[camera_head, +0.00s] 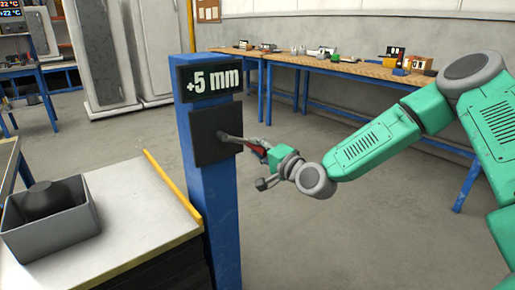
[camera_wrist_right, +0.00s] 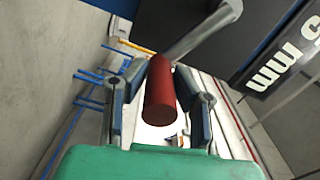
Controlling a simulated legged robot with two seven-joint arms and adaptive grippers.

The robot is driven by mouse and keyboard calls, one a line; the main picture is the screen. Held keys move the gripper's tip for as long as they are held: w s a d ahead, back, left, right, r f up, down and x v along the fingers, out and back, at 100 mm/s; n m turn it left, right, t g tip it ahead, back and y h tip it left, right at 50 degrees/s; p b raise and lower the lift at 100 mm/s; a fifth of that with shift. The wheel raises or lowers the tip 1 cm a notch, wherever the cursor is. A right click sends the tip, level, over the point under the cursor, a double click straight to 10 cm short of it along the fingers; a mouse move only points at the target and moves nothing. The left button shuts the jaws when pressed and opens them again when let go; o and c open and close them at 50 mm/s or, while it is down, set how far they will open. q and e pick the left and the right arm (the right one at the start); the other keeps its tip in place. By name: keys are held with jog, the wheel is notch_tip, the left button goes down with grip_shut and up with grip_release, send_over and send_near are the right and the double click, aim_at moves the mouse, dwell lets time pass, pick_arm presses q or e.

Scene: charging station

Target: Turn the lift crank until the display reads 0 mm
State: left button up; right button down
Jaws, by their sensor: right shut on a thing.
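The display (camera_head: 210,78) at the top of the blue post (camera_head: 222,225) reads +5 mm. Below it is a dark square plate (camera_head: 208,138) with the lift crank (camera_head: 232,138), a grey arm that reaches out to the right. The crank's red handle (camera_wrist_right: 161,92) lies between the fingers in the right wrist view, and its grey arm (camera_wrist_right: 200,32) runs up to the right. My right gripper (camera_head: 260,150) is shut on the red handle, to the right of the plate. In the head view the gripper partly hides the handle. My left gripper is not in view.
A light table (camera_head: 140,215) with a yellow edge strip (camera_head: 172,187) stands left of the post, with a grey bin (camera_head: 50,238) holding a dark object. A long wooden bench (camera_head: 340,68) with several small items is behind. The floor right of the post is clear.

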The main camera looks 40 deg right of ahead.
jog(key=shift+f, duration=0.55)
jog(key=c, duration=1.3)
grip_release()
jog(key=shift+s+r, duration=0.1)
jog(key=s, duration=0.8)
jog(key=s+d, duration=0.1)
jog(key=s, duration=0.2)
jog(key=shift+s, duration=0.4)
